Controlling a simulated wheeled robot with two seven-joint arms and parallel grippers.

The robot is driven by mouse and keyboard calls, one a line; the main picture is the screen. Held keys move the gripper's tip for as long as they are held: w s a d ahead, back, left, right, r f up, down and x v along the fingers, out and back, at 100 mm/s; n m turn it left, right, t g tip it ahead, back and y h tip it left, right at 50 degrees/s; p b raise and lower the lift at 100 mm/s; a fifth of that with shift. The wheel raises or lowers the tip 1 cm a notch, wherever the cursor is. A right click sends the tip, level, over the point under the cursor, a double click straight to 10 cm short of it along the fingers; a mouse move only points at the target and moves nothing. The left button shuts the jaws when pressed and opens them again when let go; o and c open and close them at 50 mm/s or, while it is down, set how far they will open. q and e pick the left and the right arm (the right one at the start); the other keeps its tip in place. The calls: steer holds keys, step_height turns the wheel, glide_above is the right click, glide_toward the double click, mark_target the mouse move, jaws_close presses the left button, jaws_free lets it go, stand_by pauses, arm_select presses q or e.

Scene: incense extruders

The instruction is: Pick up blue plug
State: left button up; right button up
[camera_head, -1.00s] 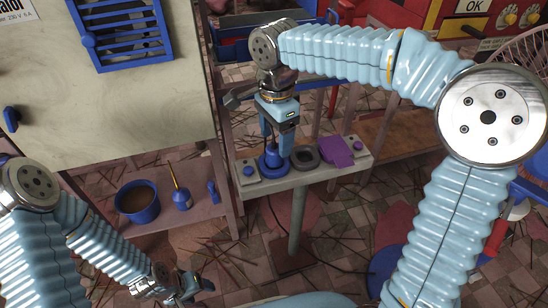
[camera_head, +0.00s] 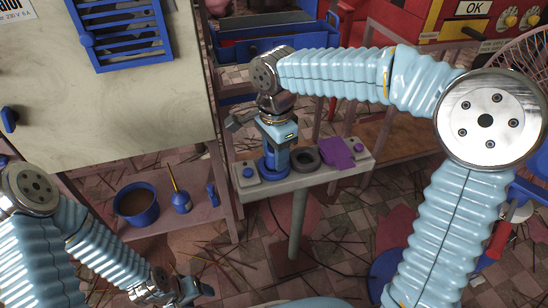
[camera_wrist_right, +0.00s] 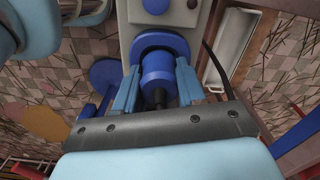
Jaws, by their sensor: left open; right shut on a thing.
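The blue plug (camera_wrist_right: 158,78), a round blue cylinder, is between the two fingers of my right gripper (camera_wrist_right: 157,92) in the right wrist view. The fingers are shut on it. A wider blue ring (camera_wrist_right: 160,40) shows just beyond it. In the head view, my right gripper (camera_head: 277,148) points down at the left part of a grey bench (camera_head: 318,178). It mostly hides the plug there; a blue round base (camera_head: 272,166) shows around the fingertips. My left gripper (camera_head: 186,292) is open and empty at the bottom, away from the bench.
A dark ring (camera_head: 305,159) and a purple block (camera_head: 338,154) are on the bench right of my right gripper. Blue and purple buttons sit at its ends. A blue pot (camera_head: 138,204) and blue bottle (camera_head: 181,202) stand on the lower left shelf. Sticks litter the floor.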

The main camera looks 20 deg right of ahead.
steer(key=shift+d+r, duration=0.1)
stand_by(0.3)
steer(key=shift+r, duration=0.3)
step_height(320, 180, up, 2)
steer(key=shift+r+p, duration=0.25)
steer(key=shift+p, duration=0.15)
steer(key=s+a+r+p, duration=0.1)
steer(key=s+r, duration=0.9)
steer(key=s, duration=0.3)
steer(key=w+d+f+p, duration=0.2)
steer(key=w+d+p, duration=0.25)
steer(key=w, duration=0.25)
steer(key=w+d+f+p, duration=0.3)
steer(key=w+d+p, duration=0.1)
steer(key=w+p, duration=0.2)
arm_select(q)
step_height(320, 180, up, 8)
steer(key=d+b, duration=0.2)
steer(key=b, duration=0.2)
steer(key=shift+s, duration=0.45)
arm_select(e)
steer(key=shift+w+f, duration=0.1)
steer(key=shift+f, duration=2.6)
arm_select(q)
steer(key=shift+d+r, duration=0.1)
